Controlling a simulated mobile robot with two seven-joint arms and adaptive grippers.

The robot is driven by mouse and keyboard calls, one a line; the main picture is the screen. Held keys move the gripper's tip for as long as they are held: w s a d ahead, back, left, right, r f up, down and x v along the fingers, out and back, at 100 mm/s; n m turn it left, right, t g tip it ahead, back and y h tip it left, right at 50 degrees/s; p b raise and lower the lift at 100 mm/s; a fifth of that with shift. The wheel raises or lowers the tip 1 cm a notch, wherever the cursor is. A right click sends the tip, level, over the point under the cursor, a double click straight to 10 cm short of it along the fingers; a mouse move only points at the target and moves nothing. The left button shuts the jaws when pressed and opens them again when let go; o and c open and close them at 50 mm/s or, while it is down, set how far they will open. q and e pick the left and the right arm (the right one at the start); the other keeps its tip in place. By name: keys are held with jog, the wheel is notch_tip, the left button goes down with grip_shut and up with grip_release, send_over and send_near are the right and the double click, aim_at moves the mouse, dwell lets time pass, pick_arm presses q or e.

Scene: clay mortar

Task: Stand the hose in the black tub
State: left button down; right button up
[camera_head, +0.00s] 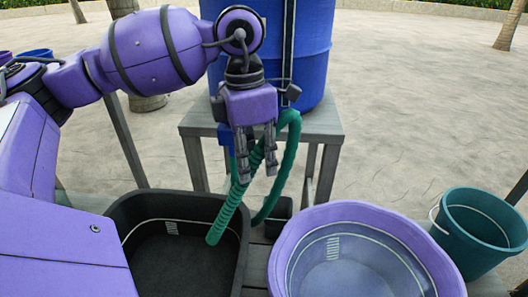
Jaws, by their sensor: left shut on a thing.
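The green hose (233,200) hangs from near the base of the blue barrel. It loops over and down, and its free end is over the right part of the black tub (180,205), inside its rim in this view. I cannot tell whether the end touches the tub floor. My left gripper (258,165) is shut on the hose, fingers pointing down, in front of the barrel stand and above the tub's back right edge. The black tub looks empty otherwise. My right gripper is not in view.
The blue barrel (300,50) stands on a grey stand (320,121). A purple tub (425,245) sits right beside the black tub. A teal bucket (462,250) with a handle is at the far right. Open paving lies beyond.

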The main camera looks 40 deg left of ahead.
aim_at(225, 203)
pick_arm(q)
jog(key=s+a+f, duration=0.1)
jog(key=f, duration=0.2)
jog(key=s+a+f+b, duration=0.1)
jog(key=s+f, duration=0.1)
jog(key=f, duration=0.2)
jog(key=s+a+f, duration=0.1)
jog(key=s+f, duration=0.1)
jog(key=f, duration=0.1)
jog(key=shift+s+f+b, duration=0.1)
jog(key=shift+f+b, duration=0.05)
jog(key=shift+b, duration=0.25)
jog(key=shift+s+a+f, duration=0.2)
jog(key=shift+s+f, duration=0.1)
jog(key=shift+f, duration=0.4)
